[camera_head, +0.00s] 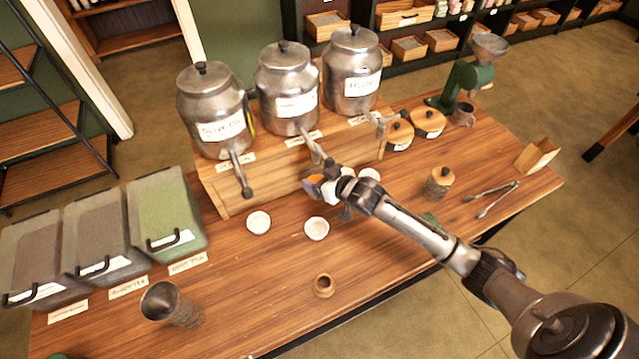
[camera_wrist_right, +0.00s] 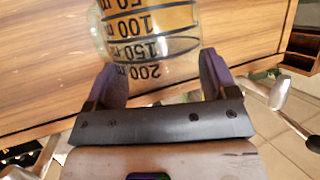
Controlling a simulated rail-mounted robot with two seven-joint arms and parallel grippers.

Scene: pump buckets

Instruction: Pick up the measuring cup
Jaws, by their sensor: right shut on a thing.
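The measuring cup (camera_wrist_right: 150,45) is clear glass with black millilitre marks. In the right wrist view it sits between the two purple fingers of my right gripper (camera_wrist_right: 162,80), which is shut on it. The numbers appear upside down there. In the head view my right gripper (camera_head: 328,187) is in front of the wooden dispenser stand, below the middle metal canister's spout. The cup is hard to make out in that view, partly hidden by the gripper. My left gripper is not in view.
Metal canisters (camera_head: 287,90) with spouts stand on a wooden stand (camera_head: 245,192) behind the gripper. White cups (camera_head: 316,228) are nearby. Clear bins (camera_head: 165,215) stand at left, a metal cup (camera_head: 165,303) at front left, a lidded jar (camera_head: 438,183) and tongs (camera_head: 492,200) at right. The front-middle table is mostly clear.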

